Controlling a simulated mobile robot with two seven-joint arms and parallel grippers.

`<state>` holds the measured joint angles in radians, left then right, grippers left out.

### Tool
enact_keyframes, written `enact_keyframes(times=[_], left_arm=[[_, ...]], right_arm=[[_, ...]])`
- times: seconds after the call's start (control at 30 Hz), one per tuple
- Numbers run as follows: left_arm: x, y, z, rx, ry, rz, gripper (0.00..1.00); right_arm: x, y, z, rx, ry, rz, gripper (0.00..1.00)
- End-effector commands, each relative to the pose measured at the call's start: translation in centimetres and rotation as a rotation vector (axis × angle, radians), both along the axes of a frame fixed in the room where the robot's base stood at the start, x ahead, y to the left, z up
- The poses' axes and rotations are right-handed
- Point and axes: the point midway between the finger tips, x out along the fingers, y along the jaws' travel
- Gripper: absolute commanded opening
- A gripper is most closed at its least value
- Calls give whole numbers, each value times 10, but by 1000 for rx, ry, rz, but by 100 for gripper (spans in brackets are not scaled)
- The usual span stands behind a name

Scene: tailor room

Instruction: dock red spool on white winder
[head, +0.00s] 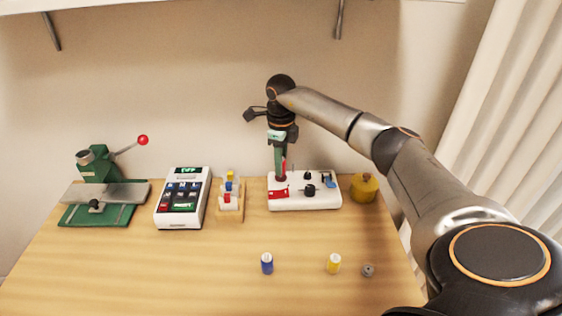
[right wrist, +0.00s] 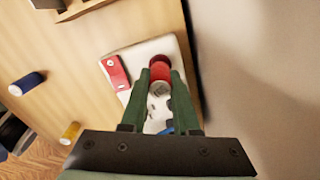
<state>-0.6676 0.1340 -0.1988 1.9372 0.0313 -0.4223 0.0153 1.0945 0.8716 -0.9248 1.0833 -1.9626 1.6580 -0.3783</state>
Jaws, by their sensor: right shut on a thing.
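The white winder (head: 325,203) stands at the back of the table, with a red block and dark knobs on top. My right gripper (head: 281,170) points down over its left part. It is shut on the red spool (head: 285,165). In the right wrist view the red spool (right wrist: 160,71) sits between the green fingertips (right wrist: 160,76), above or on the white winder base (right wrist: 147,48). I cannot tell whether the spool touches the winder. The fingers hide part of it. My left gripper is not in view.
Left of the winder stand a wooden spool rack (head: 230,215), a white keypad machine (head: 182,198) and a green press (head: 98,188). A yellow pot (head: 364,188) is right of it. A blue spool (head: 267,263), yellow spool (head: 334,263) and grey bobbin (head: 368,271) stand in front.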

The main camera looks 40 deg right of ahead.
Motion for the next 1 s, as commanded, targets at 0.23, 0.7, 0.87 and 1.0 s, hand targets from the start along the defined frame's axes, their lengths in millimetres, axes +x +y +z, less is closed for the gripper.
enact_keyframes(times=[0.23, 0.7, 0.87, 1.0], left_arm=[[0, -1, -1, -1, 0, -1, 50], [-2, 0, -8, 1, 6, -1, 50], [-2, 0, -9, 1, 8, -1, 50], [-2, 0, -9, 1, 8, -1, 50]], right_arm=[[0, 0, -2, 0, 0, 0, 0], [0, 0, -11, 0, 1, 0, 0], [0, 0, -12, 0, 1, 0, 36], [0, 0, -12, 0, 1, 0, 42]])
